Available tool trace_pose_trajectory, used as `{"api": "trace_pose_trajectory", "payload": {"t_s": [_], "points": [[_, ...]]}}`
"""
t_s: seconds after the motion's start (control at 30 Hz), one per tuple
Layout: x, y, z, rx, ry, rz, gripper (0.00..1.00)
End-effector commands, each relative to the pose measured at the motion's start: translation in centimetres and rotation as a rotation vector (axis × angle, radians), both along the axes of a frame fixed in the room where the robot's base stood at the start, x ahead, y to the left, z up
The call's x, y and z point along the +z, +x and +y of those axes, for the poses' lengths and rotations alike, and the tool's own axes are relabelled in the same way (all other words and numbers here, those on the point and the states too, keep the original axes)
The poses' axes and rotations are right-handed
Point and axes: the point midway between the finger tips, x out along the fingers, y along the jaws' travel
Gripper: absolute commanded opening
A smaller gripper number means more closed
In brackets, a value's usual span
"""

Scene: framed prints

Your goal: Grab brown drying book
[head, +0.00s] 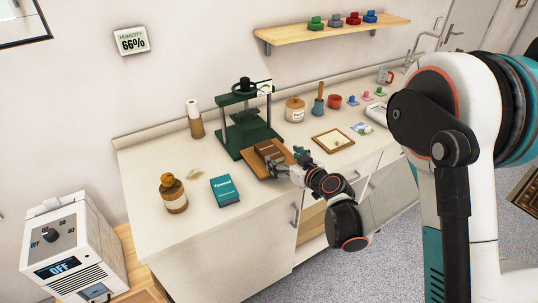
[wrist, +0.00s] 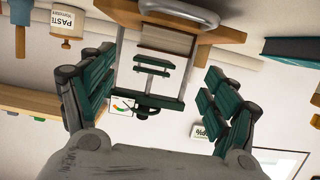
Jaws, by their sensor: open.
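The brown book (head: 268,149) lies on a wooden board (head: 257,168) at the front of a green press (head: 247,125) on the counter. My gripper (head: 285,160) is at the right front of the book, close to it; the head view does not show whether they touch. In the wrist view, which is upside down, the open fingers (wrist: 160,62) spread to either side with nothing between their tips. A pale page-like block (wrist: 165,38), apparently the book's edge, shows ahead of them by the board (wrist: 225,34).
A teal book (head: 225,190) and a brown bottle (head: 173,195) stand left of the press. A shelf (head: 335,32) hangs above.

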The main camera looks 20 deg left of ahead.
Motion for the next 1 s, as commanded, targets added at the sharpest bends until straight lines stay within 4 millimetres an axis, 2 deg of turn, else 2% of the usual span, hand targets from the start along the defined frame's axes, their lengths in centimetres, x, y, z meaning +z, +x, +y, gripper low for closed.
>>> {"api": "trace_pose_trajectory", "payload": {"t_s": [0.1,0.47,0.73,1.0], "points": [[-0.7,1.2,1.5,0.002,-0.001,-0.001,0.8],[-1.4,2.6,3.2,0.0,0.001,-0.001,0.8],[-2.6,4.7,5.9,-0.001,0.0,-0.002,0.8],[-2.5,5.0,6.3,-0.001,0.0,-0.002,0.8]]}}
